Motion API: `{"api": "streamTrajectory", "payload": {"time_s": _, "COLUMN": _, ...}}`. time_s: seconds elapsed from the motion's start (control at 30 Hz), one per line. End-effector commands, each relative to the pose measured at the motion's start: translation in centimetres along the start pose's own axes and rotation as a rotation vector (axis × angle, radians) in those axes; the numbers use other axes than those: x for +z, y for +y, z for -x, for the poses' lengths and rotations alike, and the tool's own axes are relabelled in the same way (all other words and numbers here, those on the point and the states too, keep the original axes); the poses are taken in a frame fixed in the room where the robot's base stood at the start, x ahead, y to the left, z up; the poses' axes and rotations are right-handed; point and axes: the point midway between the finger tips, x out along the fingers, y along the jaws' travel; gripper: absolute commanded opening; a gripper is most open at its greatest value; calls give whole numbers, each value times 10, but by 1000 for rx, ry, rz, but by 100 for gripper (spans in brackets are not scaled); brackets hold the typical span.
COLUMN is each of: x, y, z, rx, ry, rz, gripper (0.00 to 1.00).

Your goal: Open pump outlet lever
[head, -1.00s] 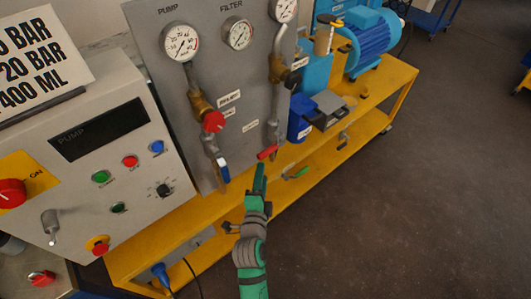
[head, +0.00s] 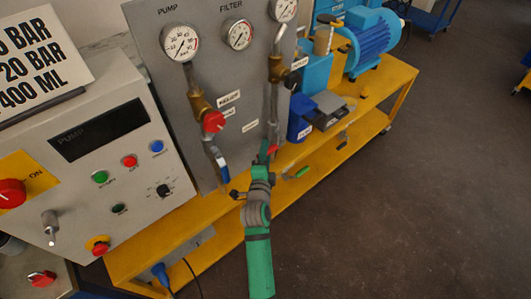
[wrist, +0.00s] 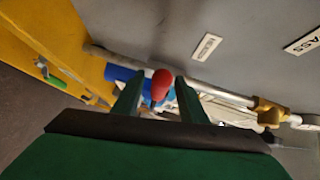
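A red lever handle (head: 272,149) sits at the low end of the right-hand pipe on the grey panel. In the wrist view the rounded red end (wrist: 161,85) lies between the two green fingers of my gripper (wrist: 158,92). The fingers stand apart on either side of it, and I cannot tell whether either touches it. In the head view my gripper (head: 263,155) is at this lever and partly hides it. A blue lever (head: 223,170) hangs below the left pipe, and a green lever (head: 297,173) is lower right. No readable label marks the pump outlet lever.
The grey panel (head: 215,100) with gauges and a red valve knob (head: 213,122) stands behind. A control box (head: 110,175) is at left. The yellow frame (head: 350,145) carries a blue motor (head: 373,40).

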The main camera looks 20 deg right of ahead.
Motion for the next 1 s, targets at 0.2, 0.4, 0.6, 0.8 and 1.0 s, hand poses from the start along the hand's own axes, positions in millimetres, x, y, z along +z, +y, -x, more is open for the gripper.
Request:
{"api": "streamTrajectory", "payload": {"time_s": 0.2, "x": 0, "y": 0, "z": 0, "rx": 0, "ry": 0, "rz": 0, "gripper": 39}}
{"api": "streamTrajectory", "payload": {"time_s": 0.4, "x": 0, "y": 0, "z": 0, "rx": 0, "ry": 0, "rz": 0, "gripper": 0}}
{"api": "streamTrajectory", "payload": {"time_s": 0.6, "x": -1, "y": 1, "z": 0, "rx": -1, "ry": 1, "rz": 1, "gripper": 0}}
{"api": "streamTrajectory", "payload": {"time_s": 0.8, "x": -6, "y": 4, "z": 2, "rx": -12, "ry": 10, "rz": 13, "gripper": 0}}
{"api": "streamTrajectory", "payload": {"time_s": 1.0, "x": -18, "y": 12, "z": 7, "rx": -38, "ry": 32, "rz": 43, "gripper": 0}}
